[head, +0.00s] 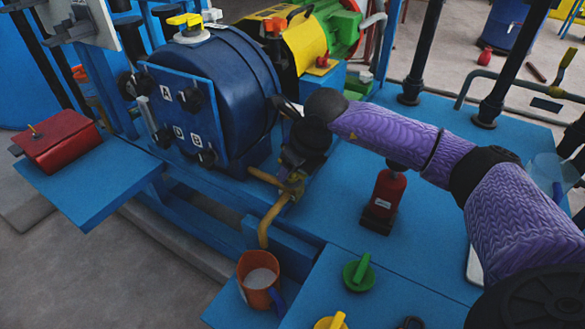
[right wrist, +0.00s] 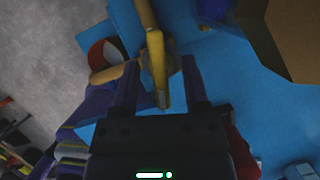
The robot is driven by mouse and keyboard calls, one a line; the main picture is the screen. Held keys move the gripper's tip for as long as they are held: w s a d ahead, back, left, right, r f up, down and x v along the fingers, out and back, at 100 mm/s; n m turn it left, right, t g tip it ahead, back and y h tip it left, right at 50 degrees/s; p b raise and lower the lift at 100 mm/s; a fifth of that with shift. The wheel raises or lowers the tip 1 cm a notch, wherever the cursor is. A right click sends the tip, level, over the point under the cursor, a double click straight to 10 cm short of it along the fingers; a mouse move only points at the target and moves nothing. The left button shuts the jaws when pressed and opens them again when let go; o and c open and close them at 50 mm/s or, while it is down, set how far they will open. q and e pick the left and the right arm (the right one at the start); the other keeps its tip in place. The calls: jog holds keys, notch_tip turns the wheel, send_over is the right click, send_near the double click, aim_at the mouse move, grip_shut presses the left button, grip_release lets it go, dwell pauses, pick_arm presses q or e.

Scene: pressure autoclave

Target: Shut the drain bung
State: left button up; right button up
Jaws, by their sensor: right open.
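The drain fitting (head: 292,187) is a brass-yellow valve with a short handle, low at the front right of the dark blue autoclave drum (head: 230,85). I take it as the drain bung. Its pipe (head: 268,222) bends down above an orange cup (head: 255,292). My right gripper (head: 291,168) is just above the fitting, its fingers partly hidden in the head view. In the right wrist view its open fingers (right wrist: 160,75) stand either side of the yellow handle (right wrist: 157,70), with gaps beside it. Whether they touch it is unclear. My left gripper is not in view.
A red bottle (head: 384,195) stands right of the fitting on the blue bench. A green knob (head: 358,273) and a yellow knob (head: 330,322) are in front. A red box (head: 58,142) sits on the left shelf. Bare bench lies between bottle and green knob.

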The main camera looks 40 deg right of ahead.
jog(key=shift+c, duration=1.4)
grip_shut()
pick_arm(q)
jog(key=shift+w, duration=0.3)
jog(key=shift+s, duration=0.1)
